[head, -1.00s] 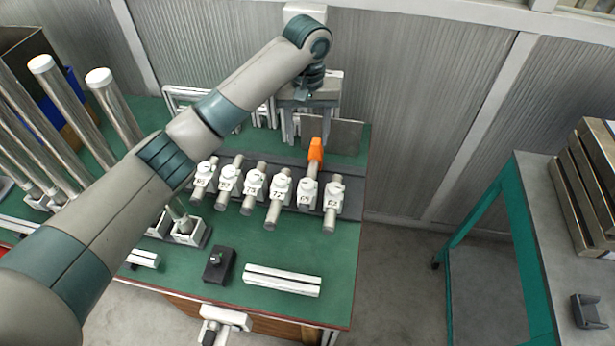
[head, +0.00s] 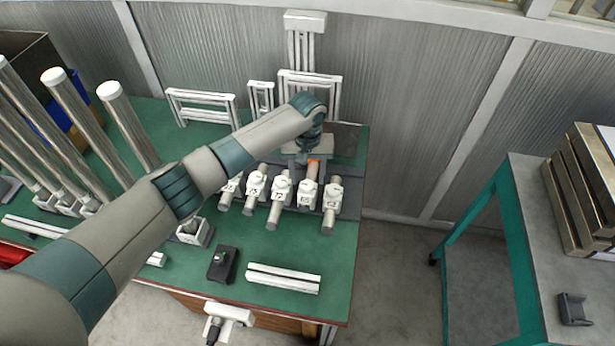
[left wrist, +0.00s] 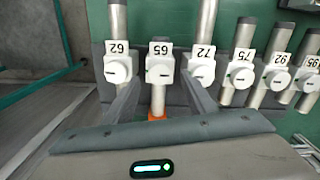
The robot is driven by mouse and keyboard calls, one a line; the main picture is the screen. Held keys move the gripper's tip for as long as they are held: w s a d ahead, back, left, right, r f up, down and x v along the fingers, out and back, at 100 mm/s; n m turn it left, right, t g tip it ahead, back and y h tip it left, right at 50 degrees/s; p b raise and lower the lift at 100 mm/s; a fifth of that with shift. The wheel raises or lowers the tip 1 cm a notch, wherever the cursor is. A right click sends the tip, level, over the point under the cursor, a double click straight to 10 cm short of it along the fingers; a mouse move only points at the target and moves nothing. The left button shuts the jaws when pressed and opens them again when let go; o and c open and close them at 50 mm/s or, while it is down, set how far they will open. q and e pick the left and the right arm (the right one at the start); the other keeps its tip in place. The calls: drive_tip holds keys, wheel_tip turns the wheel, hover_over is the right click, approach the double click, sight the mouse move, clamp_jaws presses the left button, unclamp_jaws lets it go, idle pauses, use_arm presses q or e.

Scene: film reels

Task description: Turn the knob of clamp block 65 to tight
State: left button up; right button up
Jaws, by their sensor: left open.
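Clamp block 65 (head: 307,196) is a white block on a metal tube, second from the right in the row. In the left wrist view, its round white knob (left wrist: 160,70) faces the camera with a dark slot lying roughly across the picture. An orange piece (head: 313,167) at the far end of its tube is mostly hidden by my gripper; a bit shows in the left wrist view (left wrist: 157,117). My left gripper (left wrist: 160,88) is open, its two fingers on either side of block 65's tube, apart from the knob. My right gripper is not in view.
Clamp block 62 (left wrist: 118,68) and clamp block 72 (left wrist: 202,68) stand close on either side. More numbered blocks continue along the row. White frames (head: 203,107) stand behind. A white rail (head: 284,279) and a black block (head: 222,264) lie in front on the green table.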

sight(307, 186)
use_arm(q)
drive_tip(key=shift+f, duration=1.3)
drive_tip(key=c, duration=1)
drive_tip(key=shift+c, duration=0.2)
